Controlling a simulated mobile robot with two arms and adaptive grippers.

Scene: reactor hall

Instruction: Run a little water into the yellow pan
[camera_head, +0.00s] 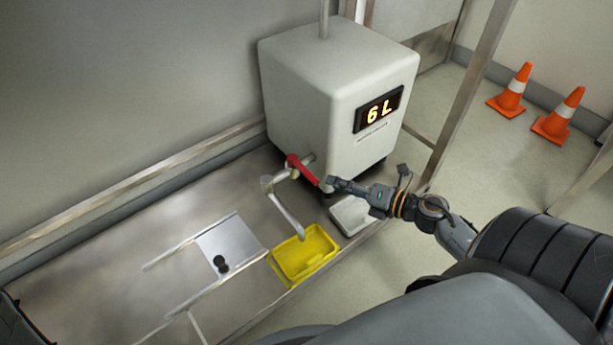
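The yellow pan (318,244) sits on the metal bench near its front edge. The grey spout (287,212) comes down from the white tank (300,95), and its lower end is over the back of the pan in this view. No water stream shows. A red lever (302,170) slants down to the right from the tap at the tank's side. My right gripper (332,183) is at the lever's lower right end; whether it touches the lever is unclear, and its fingers are too small to read. My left gripper is not in view.
The tank's display (378,109) reads 6 L. A white tray (350,215) is right of the pan. A grey plate with a black knob (221,263) and metal rails lie left of it. Two orange cones (511,90) stand on the floor at the back right.

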